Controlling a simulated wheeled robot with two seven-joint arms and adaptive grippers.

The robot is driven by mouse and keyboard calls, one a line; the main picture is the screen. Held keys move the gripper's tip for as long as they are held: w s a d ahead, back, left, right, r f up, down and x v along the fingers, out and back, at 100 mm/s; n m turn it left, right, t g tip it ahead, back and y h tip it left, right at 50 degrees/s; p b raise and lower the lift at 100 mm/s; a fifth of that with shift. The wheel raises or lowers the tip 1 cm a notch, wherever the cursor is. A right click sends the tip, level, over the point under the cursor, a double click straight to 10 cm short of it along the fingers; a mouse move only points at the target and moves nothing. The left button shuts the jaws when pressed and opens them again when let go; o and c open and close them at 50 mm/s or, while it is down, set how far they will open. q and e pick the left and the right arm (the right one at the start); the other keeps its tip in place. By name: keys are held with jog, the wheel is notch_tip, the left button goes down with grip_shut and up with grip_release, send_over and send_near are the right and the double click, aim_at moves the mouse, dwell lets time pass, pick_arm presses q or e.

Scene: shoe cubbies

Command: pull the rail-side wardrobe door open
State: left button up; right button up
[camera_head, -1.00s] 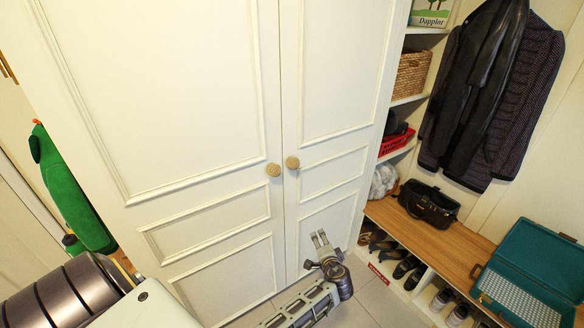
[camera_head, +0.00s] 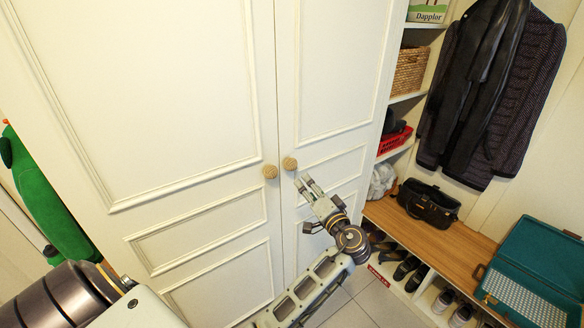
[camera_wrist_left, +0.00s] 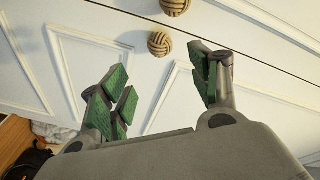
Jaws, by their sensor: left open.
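The white wardrobe has two panelled doors, both shut. The right door (camera_head: 340,70), nearer the hanging coats, carries a round woven knob (camera_head: 290,163) by the centre seam. The left door (camera_head: 150,90) has a matching knob (camera_head: 270,171). My left gripper (camera_head: 305,184) is open and empty, just below and right of the right door's knob, not touching it. In the left wrist view, the open left gripper (camera_wrist_left: 163,85) shows green pads, with the right door's knob (camera_wrist_left: 159,43) beyond the gap between its fingers. The other knob (camera_wrist_left: 176,6) is farther off. My right gripper is out of view.
Right of the wardrobe are shelves with a wicker basket (camera_head: 411,70) and a red basket (camera_head: 394,139). Dark coats (camera_head: 475,90) hang above a wooden bench (camera_head: 455,243) holding a black bag (camera_head: 428,203) and an open teal case (camera_head: 540,265). Shoes sit below. Tiled floor (camera_head: 365,300) is clear.

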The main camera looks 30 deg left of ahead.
aim_at(294, 168)
pick_arm(q)
jog(key=p+x, duration=0.1)
jog(key=x, duration=0.8)
jog(key=shift+a, duration=0.1)
jog(key=x, duration=0.3)
jog(key=shift+w+a+p, duration=0.25)
jog(key=shift+p, duration=0.05)
jog(key=shift+w+a, duration=0.2)
jog(key=shift+a, duration=0.15)
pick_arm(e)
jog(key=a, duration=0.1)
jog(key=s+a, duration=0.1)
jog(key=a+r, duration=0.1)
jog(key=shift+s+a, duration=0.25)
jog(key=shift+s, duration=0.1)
pick_arm(q)
jog(key=shift+c, duration=0.2)
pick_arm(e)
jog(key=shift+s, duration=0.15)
